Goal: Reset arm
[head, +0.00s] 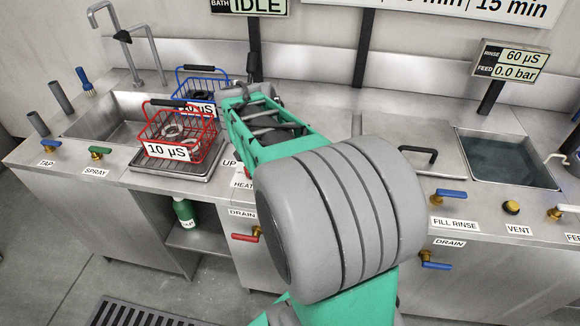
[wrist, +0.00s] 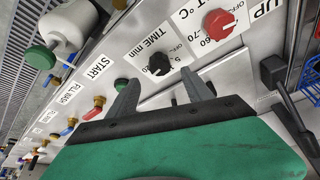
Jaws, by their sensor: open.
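My gripper is open and empty in the wrist view (wrist: 160,90), its two dark fingers spread apart. Beyond them is a steel control panel with a black TIME knob (wrist: 158,65) and a red temperature knob (wrist: 219,24). No contact with the panel can be made out. In the head view my green and grey arm reaches up and left over the middle of the bench. Its far end is beside the baskets; the fingertips cannot be made out there. My arm hides the middle of the bench.
A red basket (head: 158,138) labelled 10 µS stands on a steel tray (head: 150,166). A blue basket (head: 180,75) is behind it. A sink with tall taps (head: 145,55) is left; a water-filled rinse tank (head: 505,160) is right. Valves line the bench front, including a red drain handle (head: 243,237).

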